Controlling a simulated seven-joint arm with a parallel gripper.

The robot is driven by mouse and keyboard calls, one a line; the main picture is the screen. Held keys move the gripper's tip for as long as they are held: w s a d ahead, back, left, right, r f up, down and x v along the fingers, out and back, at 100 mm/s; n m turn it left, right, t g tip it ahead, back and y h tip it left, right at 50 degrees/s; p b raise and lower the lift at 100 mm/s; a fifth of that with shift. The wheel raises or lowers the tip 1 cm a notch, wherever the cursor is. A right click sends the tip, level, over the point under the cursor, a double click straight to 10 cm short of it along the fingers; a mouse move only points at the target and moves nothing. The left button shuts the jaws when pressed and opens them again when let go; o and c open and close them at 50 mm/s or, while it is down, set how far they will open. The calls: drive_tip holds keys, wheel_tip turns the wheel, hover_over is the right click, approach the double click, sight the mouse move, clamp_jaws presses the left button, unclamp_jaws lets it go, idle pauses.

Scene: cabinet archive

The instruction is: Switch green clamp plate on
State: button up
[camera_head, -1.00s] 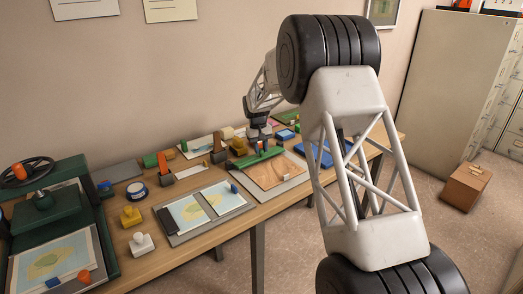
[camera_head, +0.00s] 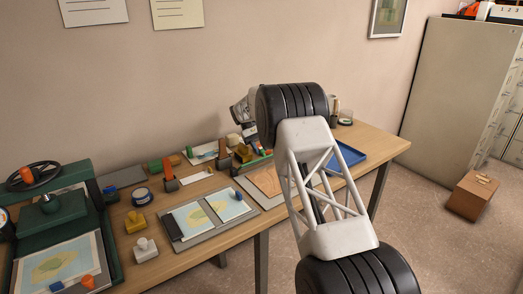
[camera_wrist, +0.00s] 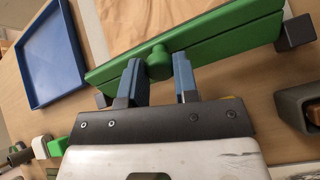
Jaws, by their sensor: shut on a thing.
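The green clamp plate (camera_wrist: 200,38) is a long green bar with a round knob (camera_wrist: 158,62) and dark end blocks, and it lies across the top of the wrist view. My gripper (camera_wrist: 157,75) has its two blue-padded fingers on either side of the knob and is shut on it. In the head view a sliver of the green plate (camera_head: 254,162) shows at the back edge of a board with a tan sheet (camera_head: 266,182).
A blue tray (camera_head: 346,155) lies right of my arm; it also shows in the wrist view (camera_wrist: 78,88). A clipboard with maps (camera_head: 178,237) lies to the left. Several stamps and small blocks stand along the table. A green press (camera_head: 72,222) stands at far left.

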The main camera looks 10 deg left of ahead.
drive_tip(key=shift+w+a+f, duration=0.1)
drive_tip(key=shift+w+a, duration=0.05)
idle(0.4)
drive_tip(key=o, duration=0.9)
